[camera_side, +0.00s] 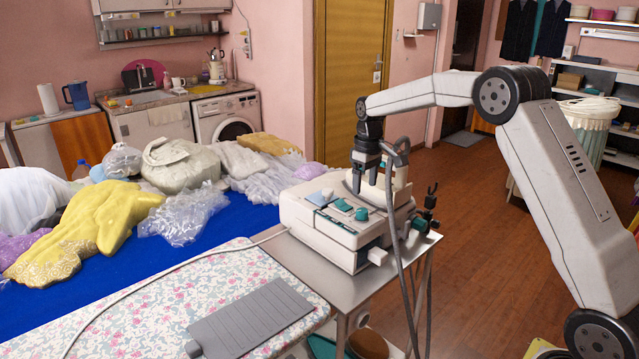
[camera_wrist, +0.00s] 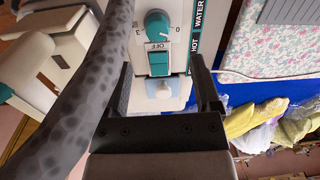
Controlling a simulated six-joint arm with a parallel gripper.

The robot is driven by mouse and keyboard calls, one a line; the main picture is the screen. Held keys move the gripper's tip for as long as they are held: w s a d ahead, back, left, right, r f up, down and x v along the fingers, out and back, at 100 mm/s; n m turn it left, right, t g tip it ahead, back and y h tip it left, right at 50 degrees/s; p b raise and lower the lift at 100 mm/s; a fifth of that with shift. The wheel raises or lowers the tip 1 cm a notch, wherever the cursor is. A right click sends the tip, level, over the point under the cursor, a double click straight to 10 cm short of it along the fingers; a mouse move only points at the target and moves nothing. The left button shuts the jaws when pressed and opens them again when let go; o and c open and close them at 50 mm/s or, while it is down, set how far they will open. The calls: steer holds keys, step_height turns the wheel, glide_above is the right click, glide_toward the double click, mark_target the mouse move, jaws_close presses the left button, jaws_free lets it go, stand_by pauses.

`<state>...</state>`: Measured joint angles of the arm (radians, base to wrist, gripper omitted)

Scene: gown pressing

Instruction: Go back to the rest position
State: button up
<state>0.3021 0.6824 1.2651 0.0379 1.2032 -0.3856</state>
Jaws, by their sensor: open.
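My gripper (camera_side: 368,180) hangs pointing down just above the white steam station (camera_side: 318,235) in the side view. In the wrist view my gripper (camera_wrist: 163,75) has its two dark fingers apart, with nothing held between them. Between them, beyond the fingers, show a teal-and-white dial (camera_wrist: 157,24) and a teal switch (camera_wrist: 159,63) marked OFF. "HOT WATER" is printed beside them. A pale appliance part (camera_side: 401,186), perhaps an iron, stands behind the fingers, partly hidden. I cannot tell whether the fingers touch the station.
A grey hose (camera_side: 400,235) runs past my gripper and crosses the wrist view (camera_wrist: 80,90) close up. A floral ironing board (camera_side: 165,300) bears a grey ribbed pad (camera_side: 250,318). A yellow gown (camera_side: 85,230) and plastic-wrapped garments lie on blue cloth. Open floor (camera_side: 470,200) lies behind my arm.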

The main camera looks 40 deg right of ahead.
steer(key=s+a+f+t, duration=0.1)
steer(key=s+a+f, duration=0.1)
steer(key=s+a, duration=0.3)
steer(key=s+a+f, duration=0.3)
steer(key=s+a, duration=0.2)
steer(key=s, duration=0.6)
steer(key=s+a+f+t, duration=0.1)
steer(key=s+a+f, duration=0.1)
steer(key=s+a, duration=0.3)
steer(key=s, duration=0.3)
steer(key=shift+s+a+f+m+t, duration=0.3)
steer(key=shift+a+f+m, duration=0.1)
